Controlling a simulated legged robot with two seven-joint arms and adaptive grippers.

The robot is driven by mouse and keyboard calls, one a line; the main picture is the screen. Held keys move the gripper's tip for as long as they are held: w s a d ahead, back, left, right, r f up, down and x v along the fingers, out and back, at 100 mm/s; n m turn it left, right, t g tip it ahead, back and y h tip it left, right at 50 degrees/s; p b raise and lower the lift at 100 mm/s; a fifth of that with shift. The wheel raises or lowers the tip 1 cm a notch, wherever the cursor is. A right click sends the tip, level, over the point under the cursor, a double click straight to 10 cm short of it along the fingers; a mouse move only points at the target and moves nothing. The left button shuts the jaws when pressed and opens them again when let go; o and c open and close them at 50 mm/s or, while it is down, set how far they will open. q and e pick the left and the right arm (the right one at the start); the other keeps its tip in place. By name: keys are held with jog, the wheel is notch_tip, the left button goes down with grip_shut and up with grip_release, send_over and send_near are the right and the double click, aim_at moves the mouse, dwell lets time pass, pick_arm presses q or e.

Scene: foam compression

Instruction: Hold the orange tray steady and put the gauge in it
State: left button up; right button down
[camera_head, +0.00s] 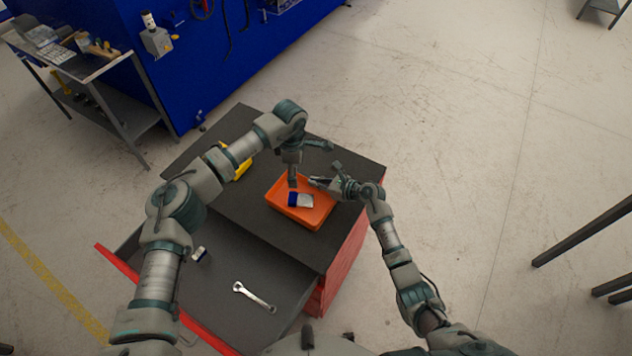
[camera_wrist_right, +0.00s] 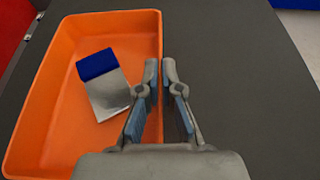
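The orange tray (camera_head: 318,217) sits on the dark top of a red cabinet. A blue-and-silver item (camera_head: 301,200), apparently the gauge, lies flat inside it. In the right wrist view the item (camera_wrist_right: 103,85) rests on the tray floor, clear of the walls near it. My left gripper (camera_head: 311,164) is over the tray's far side, its fingers spread wide and empty. My right gripper (camera_head: 328,175) is at the tray's right side. In the right wrist view its fingers (camera_wrist_right: 159,75) are apart, one on each side of the tray wall (camera_wrist_right: 159,40); contact is unclear.
An open drawer at the front holds a wrench (camera_head: 254,297) and a small light-and-dark item (camera_head: 199,254). A yellow object (camera_head: 239,163) is partly hidden behind my left arm. A side table (camera_head: 105,68) stands farther off.

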jog(key=shift+f, duration=0.15)
jog(key=c, duration=1.2)
grip_release()
jog(key=shift+c, duration=0.2)
jog(key=shift+d, duration=0.15)
jog(key=v, duration=1.2)
